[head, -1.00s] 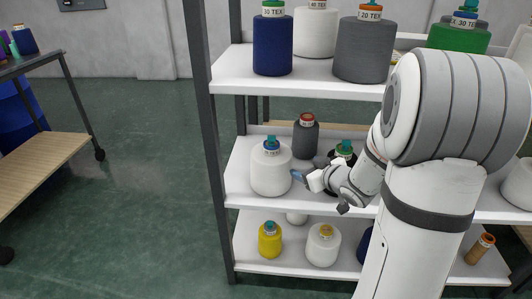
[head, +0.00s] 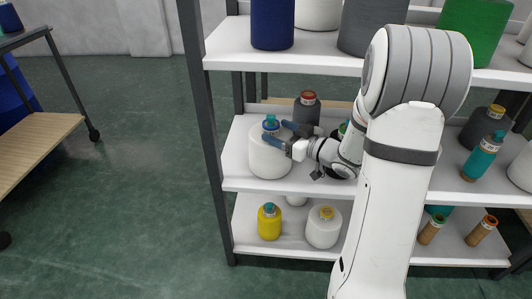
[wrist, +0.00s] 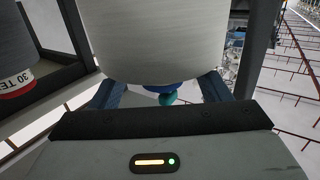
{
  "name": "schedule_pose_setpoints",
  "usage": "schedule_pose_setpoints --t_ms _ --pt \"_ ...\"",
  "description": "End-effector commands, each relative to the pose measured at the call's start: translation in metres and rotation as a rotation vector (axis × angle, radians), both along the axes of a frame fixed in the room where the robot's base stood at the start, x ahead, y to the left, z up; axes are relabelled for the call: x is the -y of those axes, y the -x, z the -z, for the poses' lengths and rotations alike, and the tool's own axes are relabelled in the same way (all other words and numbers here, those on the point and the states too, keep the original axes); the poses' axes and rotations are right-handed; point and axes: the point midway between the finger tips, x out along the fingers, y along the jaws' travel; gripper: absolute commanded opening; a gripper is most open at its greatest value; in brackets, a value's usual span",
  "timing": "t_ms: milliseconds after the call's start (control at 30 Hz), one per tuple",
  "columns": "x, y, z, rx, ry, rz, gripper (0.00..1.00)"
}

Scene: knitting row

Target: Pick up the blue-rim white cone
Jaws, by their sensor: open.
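The blue-rim white cone (head: 266,160) stands upright on the middle shelf, near its left end. It has a blue rim and a teal tip. My gripper (head: 277,132) is open at the cone's upper right side, with its blue-grey fingers spread near the neck. In the wrist view the white cone (wrist: 155,40) appears inverted, with its blue rim and teal tip low in the picture. The gripper's fingers (wrist: 160,92) show on both sides of it there. I cannot tell whether they touch it.
A dark grey red-rim cone (head: 306,112) stands close behind the gripper; it also shows in the wrist view (wrist: 16,45). The upper shelf (head: 225,52) overhangs. A dark upright post (head: 205,130) is left. Yellow (head: 269,224) and white (head: 323,230) cones stand below.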

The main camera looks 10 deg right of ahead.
Motion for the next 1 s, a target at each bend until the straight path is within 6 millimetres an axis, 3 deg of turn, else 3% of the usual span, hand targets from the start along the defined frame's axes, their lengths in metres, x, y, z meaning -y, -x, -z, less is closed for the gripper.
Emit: schedule_pose_setpoints --t_ms 167,433,1000 --pt "-0.011 -0.016 0.003 0.000 0.002 0.004 0.70" --pt "-0.011 -0.017 0.001 -0.001 0.001 0.007 0.69" --pt "-0.010 -0.017 0.001 -0.001 0.001 0.009 0.23"
